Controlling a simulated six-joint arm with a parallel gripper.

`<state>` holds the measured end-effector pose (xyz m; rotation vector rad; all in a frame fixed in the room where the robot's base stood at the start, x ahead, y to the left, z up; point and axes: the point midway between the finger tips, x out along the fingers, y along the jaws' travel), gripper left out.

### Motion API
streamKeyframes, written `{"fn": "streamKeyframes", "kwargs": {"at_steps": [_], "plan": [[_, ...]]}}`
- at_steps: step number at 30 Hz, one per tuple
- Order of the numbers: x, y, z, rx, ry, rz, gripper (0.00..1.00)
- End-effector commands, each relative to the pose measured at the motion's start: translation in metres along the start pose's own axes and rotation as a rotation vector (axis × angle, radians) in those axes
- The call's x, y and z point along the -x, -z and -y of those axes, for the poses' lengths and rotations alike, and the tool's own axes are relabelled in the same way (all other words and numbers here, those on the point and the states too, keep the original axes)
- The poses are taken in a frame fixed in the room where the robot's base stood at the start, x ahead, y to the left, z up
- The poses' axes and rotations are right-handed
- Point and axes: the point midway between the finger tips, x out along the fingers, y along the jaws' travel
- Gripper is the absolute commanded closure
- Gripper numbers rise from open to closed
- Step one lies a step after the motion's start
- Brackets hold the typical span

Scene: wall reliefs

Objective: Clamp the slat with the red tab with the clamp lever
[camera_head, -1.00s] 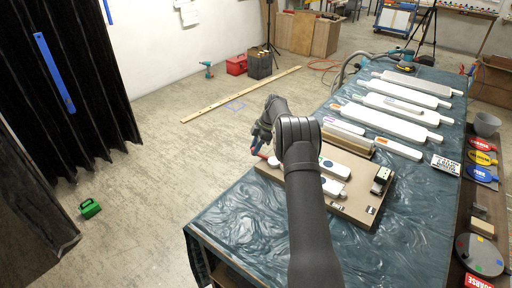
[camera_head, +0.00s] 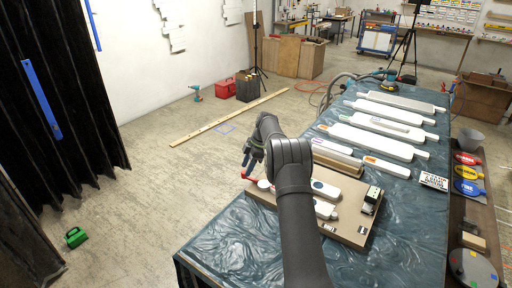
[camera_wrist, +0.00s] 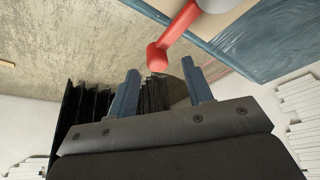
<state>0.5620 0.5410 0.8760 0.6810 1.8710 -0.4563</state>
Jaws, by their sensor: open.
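The red clamp lever (camera_head: 246,178) sticks out past the left corner of a brown board, beside a round white piece (camera_head: 264,184). In the wrist view the lever (camera_wrist: 174,37) ends in a red knob near the fingertips. My gripper (camera_head: 247,161) is open and empty above the lever's end. The wrist view shows its two blue fingers (camera_wrist: 162,82) apart, with the knob between their tips in the picture; contact cannot be told. Two white slats, an upper one (camera_head: 328,190) and a lower one (camera_head: 326,210), lie on the board, partly hidden by my arm. I cannot make out a red tab.
The brown board (camera_head: 350,226) rests on a teal-covered table (camera_head: 230,238). A small black-and-white block (camera_head: 372,196) stands at its right side. Several long white slats (camera_head: 372,140) lie behind. A grey bucket (camera_head: 471,140) and coloured discs are at right.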

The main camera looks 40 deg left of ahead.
Motion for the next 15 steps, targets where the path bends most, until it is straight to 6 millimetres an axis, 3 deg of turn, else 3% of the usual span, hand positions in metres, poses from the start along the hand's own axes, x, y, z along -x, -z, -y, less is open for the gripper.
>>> {"fn": "streamKeyframes", "kwargs": {"at_steps": [9,15], "plan": [[0.080,-0.001,-0.001,0.001,-0.005,0.002,0.54],[0.123,-0.001,0.000,0.000,-0.002,0.002,0.54]]}}
